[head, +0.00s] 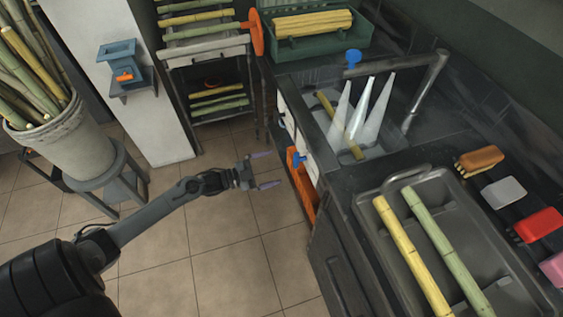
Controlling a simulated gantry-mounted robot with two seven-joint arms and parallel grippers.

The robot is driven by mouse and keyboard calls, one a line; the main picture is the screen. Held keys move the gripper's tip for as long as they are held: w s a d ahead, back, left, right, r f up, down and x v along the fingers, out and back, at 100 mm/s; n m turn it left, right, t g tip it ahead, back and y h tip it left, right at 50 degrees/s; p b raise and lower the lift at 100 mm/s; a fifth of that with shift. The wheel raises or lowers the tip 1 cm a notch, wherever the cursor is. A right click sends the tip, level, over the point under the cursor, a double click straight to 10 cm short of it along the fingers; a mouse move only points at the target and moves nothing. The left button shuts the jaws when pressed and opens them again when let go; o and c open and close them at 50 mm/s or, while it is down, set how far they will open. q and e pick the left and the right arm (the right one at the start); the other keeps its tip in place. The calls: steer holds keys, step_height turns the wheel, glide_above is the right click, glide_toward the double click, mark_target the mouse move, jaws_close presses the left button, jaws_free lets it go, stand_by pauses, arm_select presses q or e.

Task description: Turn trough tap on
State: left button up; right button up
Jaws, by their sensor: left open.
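A metal pipe (405,63) with a blue knob (353,57) at its left end runs above the sink trough (318,132) set in the dark counter. White cone-shaped streams (359,110) stand between the pipe and the trough. A second blue handle (299,141) sits on the front of the counter, below the trough's near edge. I cannot tell which blue part is the trough tap. My left gripper (266,170) is open and empty over the floor, left of the counter front and apart from both blue parts. My right gripper is out of view.
A yellow cane (341,125) lies in the trough. A grey tray (372,217) with two canes is at the lower right, beside several brushes or sponges. A green crate (322,46) of canes stands behind. An orange object (301,186) is under the counter.

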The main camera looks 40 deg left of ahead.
mark_target(301, 159)
arm_select(q)
steer(key=shift+v, duration=1.2)
steer(key=shift+c, duration=0.3)
steer(key=shift+w+n, duration=0.1)
steer(key=shift+n, duration=0.3)
steer(key=c, duration=0.5)
steer(key=shift+w+r+n, duration=0.15)
steer(key=shift+w+n, duration=0.05)
steer(key=shift+n, duration=0.4)
steer(key=shift+c, duration=1)
steer(key=n, duration=0.1)
steer(key=r+n+y, duration=0.1)
steer(key=n, duration=0.2)
steer(key=shift+w+d+r+t+y, duration=0.2)
steer(key=shift+d+r+t+y, duration=0.1)
steer(key=shift+d+r+y, duration=0.1)
steer(key=shift+c, duration=0.8)
steer(key=w+d+n+y+b, duration=0.1)
steer(key=w+d+n+b, duration=0.2)
steer(key=w, duration=0.4)
steer(key=shift+w+d+f+t+b, duration=0.25)
steer(key=shift+d+f+t+b, duration=0.15)
steer(key=shift+d+b, duration=0.15)
